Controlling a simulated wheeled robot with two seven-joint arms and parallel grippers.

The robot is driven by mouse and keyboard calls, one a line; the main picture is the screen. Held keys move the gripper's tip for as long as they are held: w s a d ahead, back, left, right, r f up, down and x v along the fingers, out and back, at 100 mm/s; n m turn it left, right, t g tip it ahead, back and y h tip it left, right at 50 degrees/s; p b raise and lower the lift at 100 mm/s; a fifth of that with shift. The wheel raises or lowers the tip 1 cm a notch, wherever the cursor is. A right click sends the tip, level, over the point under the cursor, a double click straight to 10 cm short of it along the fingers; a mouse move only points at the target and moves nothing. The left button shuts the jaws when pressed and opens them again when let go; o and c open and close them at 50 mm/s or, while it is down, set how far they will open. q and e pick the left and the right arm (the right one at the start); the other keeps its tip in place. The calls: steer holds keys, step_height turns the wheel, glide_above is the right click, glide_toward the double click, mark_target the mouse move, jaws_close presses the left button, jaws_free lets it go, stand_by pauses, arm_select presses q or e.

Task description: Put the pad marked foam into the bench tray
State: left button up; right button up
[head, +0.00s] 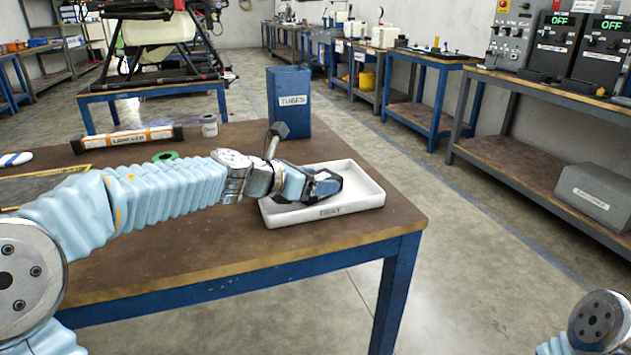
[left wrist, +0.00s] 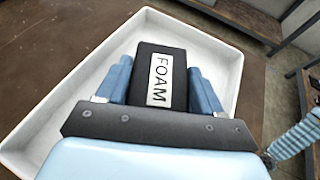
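The bench tray (head: 372,198) is a shallow white tray at the right end of the brown-topped table; its wall also shows in the left wrist view (left wrist: 28,130). My left gripper (head: 325,185) reaches down into it. The pad marked foam (left wrist: 150,60) is a black block with a white FOAM label, between the blue fingers of my left gripper (left wrist: 160,85). Both fingers appear to touch its sides. The pad is over the tray's floor; whether it rests on it I cannot tell. In the head view the gripper mostly hides it. My right gripper is not in view.
A blue bin marked TUBES (head: 289,100) stands behind the tray. A long labelled box (head: 128,138), a green ring (head: 165,156) and a small grey roll (head: 209,125) lie farther left. The table's front and right edges are close to the tray.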

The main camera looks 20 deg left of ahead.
arm_select(q)
steer(key=o, duration=0.4)
steer(key=shift+r, duration=0.2)
steer(key=p+v, duration=0.1)
steer(key=v, duration=1.1)
steer(key=shift+f, duration=0.2)
